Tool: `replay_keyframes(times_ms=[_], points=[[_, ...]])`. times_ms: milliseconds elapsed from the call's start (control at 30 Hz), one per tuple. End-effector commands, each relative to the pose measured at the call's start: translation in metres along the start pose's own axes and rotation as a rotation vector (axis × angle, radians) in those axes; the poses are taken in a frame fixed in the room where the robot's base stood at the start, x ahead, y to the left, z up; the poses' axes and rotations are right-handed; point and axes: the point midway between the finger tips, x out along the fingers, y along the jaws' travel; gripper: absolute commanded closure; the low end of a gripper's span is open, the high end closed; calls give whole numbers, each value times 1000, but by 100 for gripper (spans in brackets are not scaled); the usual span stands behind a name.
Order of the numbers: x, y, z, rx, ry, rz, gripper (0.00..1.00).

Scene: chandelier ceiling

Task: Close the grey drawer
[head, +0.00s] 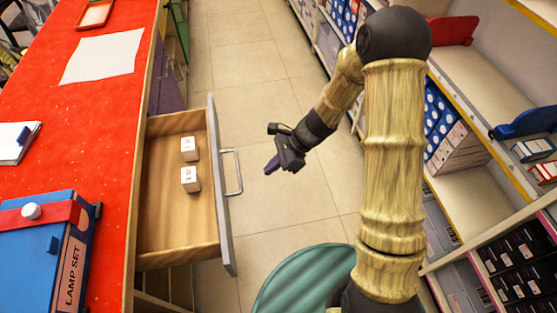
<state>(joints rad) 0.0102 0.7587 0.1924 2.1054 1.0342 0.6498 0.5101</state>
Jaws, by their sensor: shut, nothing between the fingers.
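The grey drawer (221,190) stands open, pulled out to the right from under a red counter. Its front is grey with a metal bar handle (234,172), and its inside is light wood. Two small white boxes (189,149) (190,179) lie in it. My gripper (269,168) is shut and empty. It hangs to the right of the drawer handle, with a gap showing between them in the head view. My arm comes from the right side of the picture.
The red counter (85,130) carries a blue lamp set box (45,250), a white sheet (103,56), a notepad (14,142) and a tray (95,14). Stocked shelves (455,145) line the right side. The tiled floor (245,75) between is clear.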

Motion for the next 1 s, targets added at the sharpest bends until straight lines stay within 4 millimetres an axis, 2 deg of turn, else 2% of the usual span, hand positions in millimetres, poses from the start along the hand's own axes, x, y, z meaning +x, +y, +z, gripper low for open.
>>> replay_keyframes(times_ms=[33,233,400,600,1000], points=[[11,1,-1,1,-1,4,100],[46,1,0,1,-1,4,100],[64,1,19,-4,0,3,100],[71,0,25,-1,1,0,100],[71,0,25,1,0,-1,100]])
